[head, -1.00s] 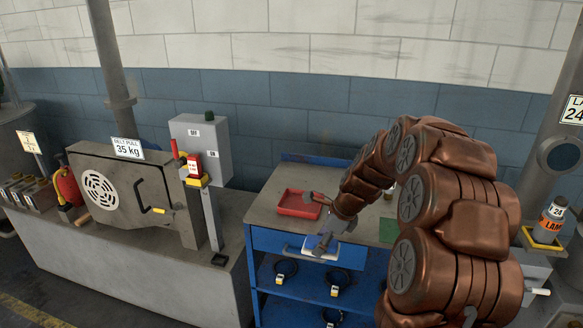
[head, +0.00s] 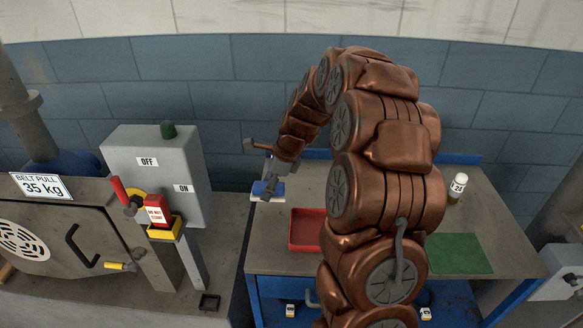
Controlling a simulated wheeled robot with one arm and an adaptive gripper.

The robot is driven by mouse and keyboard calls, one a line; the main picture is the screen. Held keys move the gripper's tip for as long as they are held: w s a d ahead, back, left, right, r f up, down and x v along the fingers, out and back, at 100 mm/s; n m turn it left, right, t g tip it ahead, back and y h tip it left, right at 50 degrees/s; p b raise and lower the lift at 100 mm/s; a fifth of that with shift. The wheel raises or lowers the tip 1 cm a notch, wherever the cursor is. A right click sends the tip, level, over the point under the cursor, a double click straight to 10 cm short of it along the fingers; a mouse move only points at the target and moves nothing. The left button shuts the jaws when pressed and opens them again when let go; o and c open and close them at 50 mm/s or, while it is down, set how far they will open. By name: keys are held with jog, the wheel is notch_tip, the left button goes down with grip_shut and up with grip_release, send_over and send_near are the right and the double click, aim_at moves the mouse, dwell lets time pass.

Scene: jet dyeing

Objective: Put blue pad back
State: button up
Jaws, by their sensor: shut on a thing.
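The blue pad (head: 266,189) shows in the head view near the left back part of the grey workbench (head: 480,215). It is small, blue on top, with a pale edge or a pale thing showing below it. My gripper (head: 270,177) is shut on the pad and reaches down to it from above. I cannot tell whether the pad touches the bench or hangs just above it. The fingertips are small and partly hidden. My arm hides the middle of the bench.
A red tray (head: 305,230) lies right and in front of the pad. A green mat (head: 458,254) and a white-capped bottle (head: 457,187) are on the right. The grey switch box (head: 160,175) and lever with a red-yellow holder (head: 164,222) stand left.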

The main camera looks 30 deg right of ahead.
jog(key=p, duration=0.4)
send_over(297, 178)
jog(key=s, duration=0.1)
jog(key=shift+s+d+f, duration=0.1)
jog(key=shift+d+f, duration=0.05)
jog(key=shift+f, duration=0.45)
jog(key=shift+d+f+p, duration=0.2)
jog(key=shift+d+p, duration=0.1)
jog(key=shift+d, duration=0.05)
jog(key=shift+f+p, duration=0.8)
jog(key=shift+f, duration=0.85)
jog(key=o, duration=1.2)
